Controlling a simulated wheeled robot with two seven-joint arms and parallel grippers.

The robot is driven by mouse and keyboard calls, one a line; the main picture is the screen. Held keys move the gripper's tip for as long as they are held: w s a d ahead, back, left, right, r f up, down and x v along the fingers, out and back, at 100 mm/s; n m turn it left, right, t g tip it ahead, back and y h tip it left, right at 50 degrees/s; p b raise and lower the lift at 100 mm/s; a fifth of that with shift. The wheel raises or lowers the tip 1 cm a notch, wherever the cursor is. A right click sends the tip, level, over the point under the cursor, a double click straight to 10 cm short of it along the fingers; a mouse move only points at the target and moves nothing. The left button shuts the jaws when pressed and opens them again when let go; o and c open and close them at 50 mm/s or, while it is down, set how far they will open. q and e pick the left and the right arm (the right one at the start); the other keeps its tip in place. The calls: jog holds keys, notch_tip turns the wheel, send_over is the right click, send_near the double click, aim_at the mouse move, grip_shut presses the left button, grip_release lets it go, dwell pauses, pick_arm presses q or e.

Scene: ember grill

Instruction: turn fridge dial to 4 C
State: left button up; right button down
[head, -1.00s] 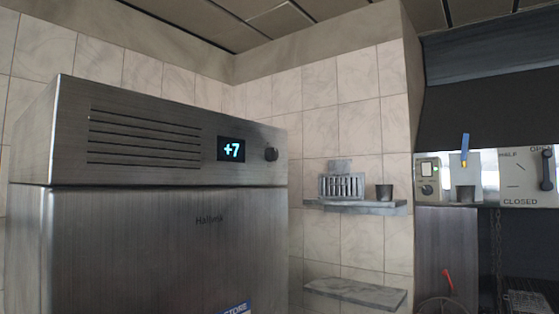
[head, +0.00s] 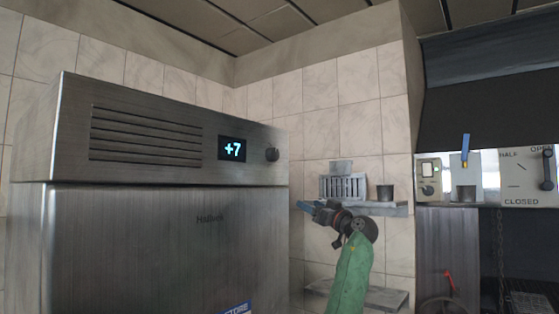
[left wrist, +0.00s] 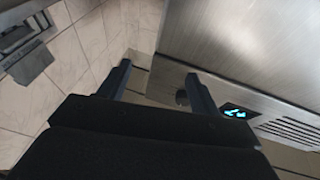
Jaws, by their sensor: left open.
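The steel fridge (head: 150,250) stands at the left in the head view. Its top panel carries a lit display (head: 232,148) reading +7 and a small dark dial (head: 272,155) to the right of it. My left gripper (head: 302,206) is right of the fridge, lower than the dial and apart from it, with its fingers pointing left. In the left wrist view my two fingers (left wrist: 157,84) are spread with nothing between them. The dial (left wrist: 182,97) shows there close beside the right finger, and the display (left wrist: 238,112) is further right. My right gripper is not in view.
A lower shelf (head: 385,297) is beneath. A control panel (head: 522,178) with a lever is at the far right.

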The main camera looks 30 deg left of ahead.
aim_at(276, 156)
pick_arm(q)
jog(key=s+r+n+g+y, duration=0.1)
jog(key=s+r+n+g, duration=0.5)
jog(key=r, duration=0.6)
jog(key=a+r+p, duration=0.1)
jog(key=a, duration=0.1)
jog(key=a+r+t+p, duration=0.1)
jog(key=a, duration=0.1)
jog(key=s+a+r+m+t+p, duration=0.1)
jog(key=a, duration=0.2)
jog(key=shift+r, duration=0.15)
jog(key=shift+a+r+p, duration=0.1)
jog(key=shift+a+p, duration=0.2)
jog(key=shift+a, duration=0.25)
pick_arm(e)
notch_tip(276, 156, down, 8)
jog(key=s+d, duration=0.1)
jog(key=d, duration=0.1)
jog(key=shift+s+d+f+t, duration=0.15)
jog(key=shift+s+f+t, duration=0.1)
jog(key=shift+s+t, duration=0.05)
pick_arm(q)
jog(key=shift+c, duration=0.4)
jog(key=c, duration=0.9)
